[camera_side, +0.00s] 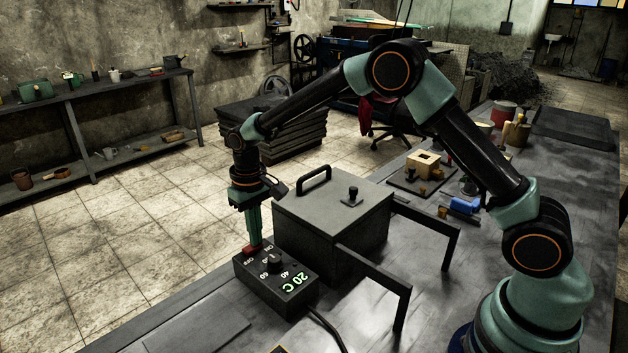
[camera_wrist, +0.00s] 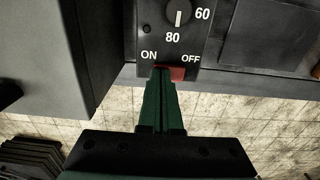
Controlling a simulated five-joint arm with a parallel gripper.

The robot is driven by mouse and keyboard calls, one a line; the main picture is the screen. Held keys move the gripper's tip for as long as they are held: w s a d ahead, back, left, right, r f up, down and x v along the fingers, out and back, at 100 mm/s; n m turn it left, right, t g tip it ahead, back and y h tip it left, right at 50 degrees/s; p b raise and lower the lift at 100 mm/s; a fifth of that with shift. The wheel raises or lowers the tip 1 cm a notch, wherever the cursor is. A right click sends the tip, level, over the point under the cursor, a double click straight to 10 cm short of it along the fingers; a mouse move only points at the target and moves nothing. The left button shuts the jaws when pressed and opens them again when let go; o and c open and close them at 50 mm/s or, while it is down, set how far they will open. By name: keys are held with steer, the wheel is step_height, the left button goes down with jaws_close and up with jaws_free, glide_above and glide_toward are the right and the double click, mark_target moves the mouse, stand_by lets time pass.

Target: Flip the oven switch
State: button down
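The oven control box (camera_side: 268,283) is dark, with a dial, a green "20 C" display and a red switch (camera_side: 249,250) at its far left end. The red switch also shows in the wrist view (camera_wrist: 178,73), between the ON and OFF labels. My gripper (camera_side: 254,240) points down at the switch. Its green fingers (camera_wrist: 161,72) are together with nothing visible between them. The tips overlap the switch's ON side, covering part of it. Whether they press on it I cannot tell. The red part towards OFF stays visible.
The grey oven (camera_side: 330,220) with a handled lid stands right beside the box. Two dark rails (camera_side: 385,275) stick out from it over the bench. A cable (camera_side: 328,326) leaves the box. A dark plate (camera_side: 197,330) lies at the front left.

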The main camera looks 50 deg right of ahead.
steer(key=shift+f, duration=0.1)
steer(key=shift+r, duration=3.55)
steer(key=s+d+r+t, duration=0.3)
steer(key=s+d+r, duration=0.2)
steer(key=s+r, duration=0.5)
steer(key=s+d+r+t, duration=0.1)
steer(key=s+d, duration=0.3)
steer(key=s, duration=0.6)
steer(key=shift+s+d+t, duration=0.15)
steer(key=shift+s+t, duration=0.25)
steer(key=shift+t, duration=0.4)
